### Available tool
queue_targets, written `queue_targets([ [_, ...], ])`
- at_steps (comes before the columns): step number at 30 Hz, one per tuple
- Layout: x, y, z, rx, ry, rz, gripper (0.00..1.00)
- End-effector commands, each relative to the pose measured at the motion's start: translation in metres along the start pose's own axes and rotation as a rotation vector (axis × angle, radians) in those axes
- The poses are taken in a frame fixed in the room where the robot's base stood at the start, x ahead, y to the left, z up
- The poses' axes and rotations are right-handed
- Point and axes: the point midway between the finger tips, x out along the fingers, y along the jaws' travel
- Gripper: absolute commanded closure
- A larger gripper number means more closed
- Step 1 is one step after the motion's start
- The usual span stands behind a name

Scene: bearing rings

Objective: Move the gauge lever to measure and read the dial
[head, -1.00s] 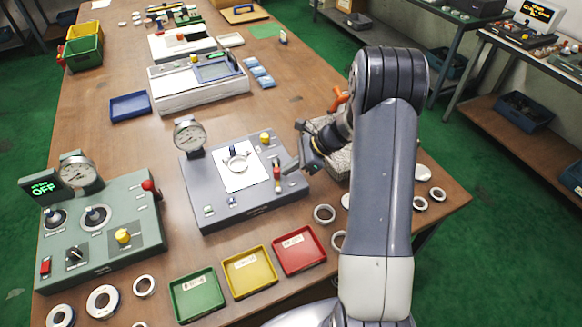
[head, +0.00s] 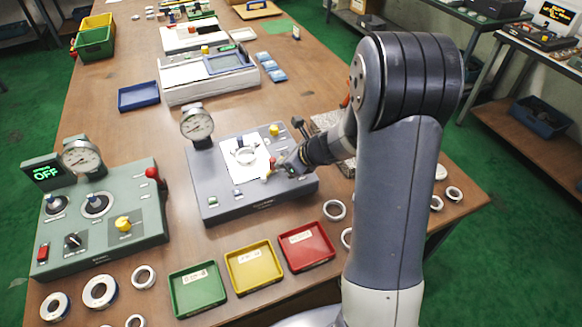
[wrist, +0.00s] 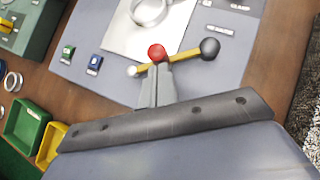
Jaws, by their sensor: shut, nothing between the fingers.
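The grey gauge fixture (head: 225,205) stands on the bench with a round dial (head: 196,124) at its back left; the dial's reading is too small to make out. A bearing ring (head: 245,156) lies on its white plate; part of the ring also shows in the wrist view (wrist: 150,12). The gauge lever (wrist: 184,57) is a brass-coloured bar with a black ball at its right end and a pale left tip; a red knob (wrist: 156,52) is beside the bar. My gripper (wrist: 156,82) is shut and empty, its fingertips right at the lever by the red knob; contact is unclear.
Green, yellow and red trays (head: 307,246) stand in front of the fixture. Loose rings (head: 334,210) lie to the right and at the front left. A green control unit (head: 100,215) with a display showing OFF stands at left.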

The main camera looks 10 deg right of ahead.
Motion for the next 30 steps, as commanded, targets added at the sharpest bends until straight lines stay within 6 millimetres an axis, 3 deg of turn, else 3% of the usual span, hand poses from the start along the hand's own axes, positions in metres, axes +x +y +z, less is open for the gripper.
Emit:
queue_targets([
  [9,0.017,0.01,0.015,0.187,-0.001,-0.188,1.0],
  [30,0.034,0.011,0.035,0.183,0.0,-0.183,1.0],
])
